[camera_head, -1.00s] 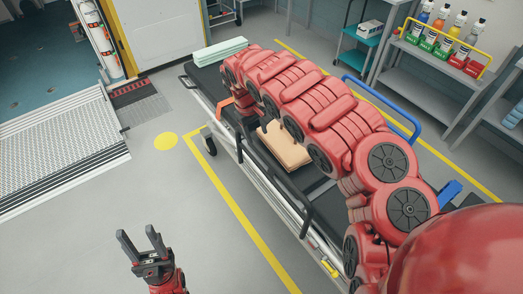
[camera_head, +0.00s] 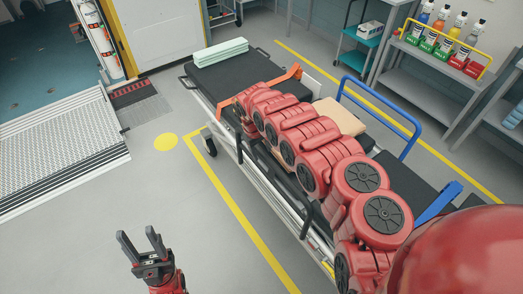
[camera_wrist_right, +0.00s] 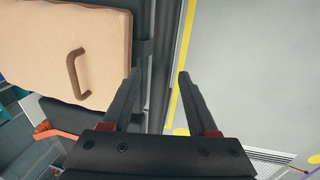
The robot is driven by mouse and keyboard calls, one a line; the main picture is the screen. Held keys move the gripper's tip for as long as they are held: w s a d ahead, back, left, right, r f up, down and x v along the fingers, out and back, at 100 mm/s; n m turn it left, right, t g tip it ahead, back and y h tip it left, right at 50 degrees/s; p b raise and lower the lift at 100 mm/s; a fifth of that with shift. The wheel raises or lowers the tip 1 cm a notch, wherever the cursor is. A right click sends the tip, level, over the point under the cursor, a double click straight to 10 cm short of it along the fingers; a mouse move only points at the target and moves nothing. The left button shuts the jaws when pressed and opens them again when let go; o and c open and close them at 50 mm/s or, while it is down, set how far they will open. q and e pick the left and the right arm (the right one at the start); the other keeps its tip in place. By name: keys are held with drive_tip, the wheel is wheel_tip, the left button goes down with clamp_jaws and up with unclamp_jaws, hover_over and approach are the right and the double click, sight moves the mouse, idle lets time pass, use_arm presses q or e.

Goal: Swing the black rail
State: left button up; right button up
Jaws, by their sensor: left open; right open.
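The black rail (camera_head: 307,219) runs low along the near side of the stretcher (camera_head: 235,72); part of it is behind my right arm in the head view. In the right wrist view, a dark vertical bar that looks like this rail (camera_wrist_right: 160,55) passes between the fingertips of my right gripper (camera_wrist_right: 159,76). That gripper is open and holds nothing; I cannot tell its distance from the bar. My right arm hides it in the head view. My left gripper (camera_head: 142,242) is open and empty above the floor, left of the stretcher.
A tan case (camera_wrist_right: 65,45) with a brown handle lies on the stretcher. Shelves with bottles stand behind. The floor to the left is clear.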

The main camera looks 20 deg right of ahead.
clamp_jaws()
idle(1.4)
